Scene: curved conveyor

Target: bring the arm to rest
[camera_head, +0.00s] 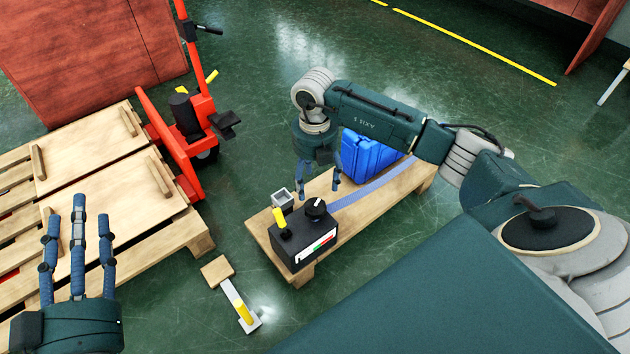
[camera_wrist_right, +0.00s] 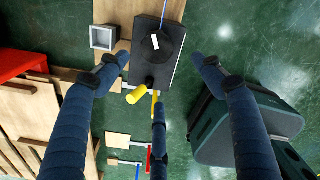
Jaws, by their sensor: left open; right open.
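My right arm reaches in from the right in the head view. Its gripper (camera_head: 319,180) is open and empty above a low wooden bench, and its fingers are spread in the right wrist view (camera_wrist_right: 160,90). Under it on the bench is a black control box (camera_head: 303,238) with a dial, a yellow part and a coloured label; the box also shows in the right wrist view (camera_wrist_right: 153,72). My left gripper (camera_head: 77,225) is open and empty at the lower left of the head view, apart from the bench.
The wooden bench (camera_head: 262,233) carries a small grey open box (camera_head: 283,198), a blue strip (camera_head: 375,185) and a blue crate (camera_head: 365,155). A red pallet jack (camera_head: 190,115) and wooden pallets (camera_head: 100,180) stand left. A small stand with a yellow part (camera_head: 241,308) is in front.

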